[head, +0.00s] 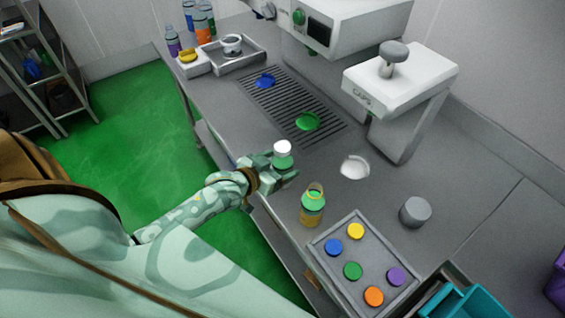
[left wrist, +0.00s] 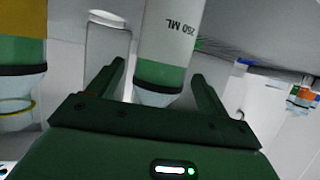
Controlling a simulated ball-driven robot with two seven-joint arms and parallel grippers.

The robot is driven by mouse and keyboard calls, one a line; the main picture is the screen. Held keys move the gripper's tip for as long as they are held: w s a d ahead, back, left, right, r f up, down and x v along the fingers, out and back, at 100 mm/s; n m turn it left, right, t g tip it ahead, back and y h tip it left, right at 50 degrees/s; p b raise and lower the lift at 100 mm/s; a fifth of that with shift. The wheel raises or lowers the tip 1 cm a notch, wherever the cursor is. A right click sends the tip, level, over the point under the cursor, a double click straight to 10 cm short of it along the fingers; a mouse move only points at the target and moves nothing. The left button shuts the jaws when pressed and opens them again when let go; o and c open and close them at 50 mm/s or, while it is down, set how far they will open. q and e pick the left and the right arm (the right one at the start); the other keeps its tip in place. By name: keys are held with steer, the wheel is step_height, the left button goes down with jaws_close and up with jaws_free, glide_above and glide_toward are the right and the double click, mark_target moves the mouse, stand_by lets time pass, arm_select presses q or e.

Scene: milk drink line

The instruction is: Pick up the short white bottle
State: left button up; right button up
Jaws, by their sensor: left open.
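The short white bottle (head: 282,147) shows a white top and a green band in the head view, at the counter's front edge. In the left wrist view the picture is upside down, and the white bottle (left wrist: 172,30) shows "250 ML", a green band and a clear neck. My left gripper (head: 271,168) is at this bottle. Its open fingers (left wrist: 160,85) appear on either side of it in the left wrist view, with gaps visible. The bottle's lower part is hidden by the gripper in the head view. My right gripper is not in view.
An orange-and-green bottle (head: 313,204) with a yellow neck ring stands to the right. A grey tray (head: 330,262) holds several coloured caps. A grey cylinder (head: 415,212) stands further right. The capping machine (head: 400,85) and a drip grate (head: 275,88) lie behind.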

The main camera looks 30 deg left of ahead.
arm_select(q)
steer(key=x, duration=0.3)
steer(key=shift+w+f+b, duration=0.25)
steer(key=shift+f+b, duration=0.05)
steer(key=shift+b, duration=0.05)
steer(key=c, duration=1.3)
steer(key=shift+o, duration=0.2)
steer(key=shift+r, duration=0.1)
